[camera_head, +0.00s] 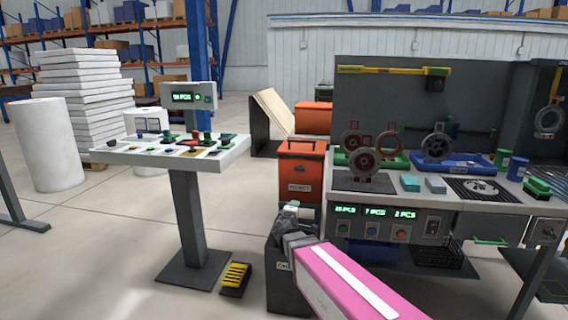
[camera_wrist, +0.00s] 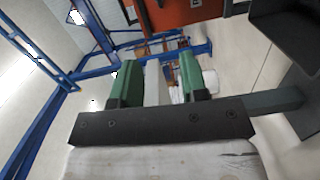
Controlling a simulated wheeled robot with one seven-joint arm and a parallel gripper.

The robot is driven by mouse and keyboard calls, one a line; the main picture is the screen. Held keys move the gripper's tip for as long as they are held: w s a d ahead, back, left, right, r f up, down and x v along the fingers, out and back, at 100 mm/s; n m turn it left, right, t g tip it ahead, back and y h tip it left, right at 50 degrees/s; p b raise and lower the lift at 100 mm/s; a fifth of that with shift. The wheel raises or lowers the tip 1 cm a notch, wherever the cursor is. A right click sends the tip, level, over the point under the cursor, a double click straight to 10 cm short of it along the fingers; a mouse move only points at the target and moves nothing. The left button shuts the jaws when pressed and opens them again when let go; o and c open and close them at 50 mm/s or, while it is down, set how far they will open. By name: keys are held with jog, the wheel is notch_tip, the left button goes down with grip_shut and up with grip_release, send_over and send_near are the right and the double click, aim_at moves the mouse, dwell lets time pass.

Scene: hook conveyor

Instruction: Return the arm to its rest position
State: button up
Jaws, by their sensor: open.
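My arm (camera_head: 340,282), with a pink link, reaches in from the lower right of the head view. Its dark end stands in front of the orange bin and a dark box, left of the workbench. My gripper shows in the wrist view (camera_wrist: 158,66) with two green fingers apart. I see nothing held between them; the pale shape in the gap looks like background. In the head view the fingers are too small to make out clearly.
The workbench (camera_head: 459,198) with wheel-like parts stands at right. An orange bin (camera_head: 300,172) and a dark box (camera_head: 284,284) are close to my arm. A white-topped stand (camera_head: 225,155) with small parts is at left.

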jog(key=s+d+f+m+g+h, duration=0.2)
jog(key=s+d+f+m+g, duration=0.25)
jog(key=d, duration=0.35)
jog(key=s+d+f+m+g+h, duration=0.2)
jog(key=s+d+f+m+g, duration=0.25)
jog(key=d, duration=0.25)
jog(key=s+f+m+g+y, duration=0.2)
jog(key=s+f+g+y, duration=0.1)
jog(key=s, duration=0.3)
jog(key=s+f+m+g+y, duration=0.3)
jog(key=s+f+g+y, duration=0.1)
jog(key=s+g+y, duration=0.1)
jog(key=shift+s+f+y, duration=0.3)
jog(key=shift+s, duration=0.55)
jog(key=shift+a, duration=0.1)
